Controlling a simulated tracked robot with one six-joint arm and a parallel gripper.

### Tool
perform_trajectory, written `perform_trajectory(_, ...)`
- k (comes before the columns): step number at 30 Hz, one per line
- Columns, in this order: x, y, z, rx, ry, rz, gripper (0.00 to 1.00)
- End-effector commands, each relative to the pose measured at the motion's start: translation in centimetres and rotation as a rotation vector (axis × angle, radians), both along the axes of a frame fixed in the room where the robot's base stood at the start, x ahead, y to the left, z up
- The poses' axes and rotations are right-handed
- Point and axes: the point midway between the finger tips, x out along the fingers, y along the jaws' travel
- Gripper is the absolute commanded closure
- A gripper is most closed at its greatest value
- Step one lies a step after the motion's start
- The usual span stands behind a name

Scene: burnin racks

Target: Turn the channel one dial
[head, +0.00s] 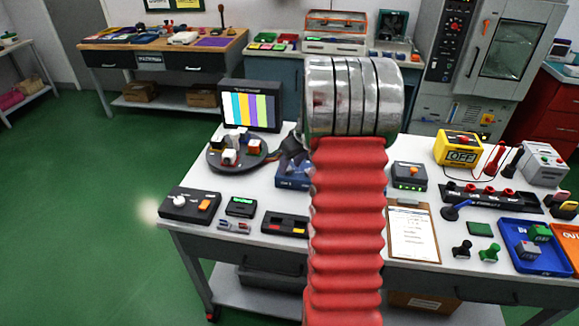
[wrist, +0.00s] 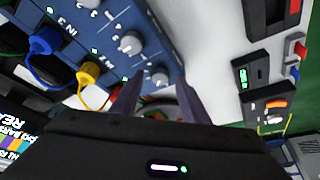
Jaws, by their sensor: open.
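A blue panel (wrist: 75,45) with a row of grey dials fills the upper left of the wrist view. One dial (wrist: 130,43) sits near the middle, and a lower dial (wrist: 160,77) shows between my fingertips. In the head view the blue box (head: 290,176) is mostly hidden behind my red arm.
Blue (wrist: 46,41) and yellow (wrist: 88,73) plugs with looped cords stick out beside the dials. A black box with a white knob (head: 180,201) and a clipboard (head: 413,231) lie on either side.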

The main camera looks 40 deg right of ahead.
Motion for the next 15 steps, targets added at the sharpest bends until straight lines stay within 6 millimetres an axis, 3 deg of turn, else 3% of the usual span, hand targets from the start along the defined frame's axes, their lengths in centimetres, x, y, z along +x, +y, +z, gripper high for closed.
perform_trajectory(4, 0.38, 0.00, -0.92, 0.000, 0.000, 0.000, 0.59)
perform_trajectory(13, 0.45, -0.01, -1.01, 0.000, -0.001, 0.000, 0.59)
perform_trajectory(15, 0.45, -0.01, -1.01, 0.000, -0.001, 0.000, 0.64)
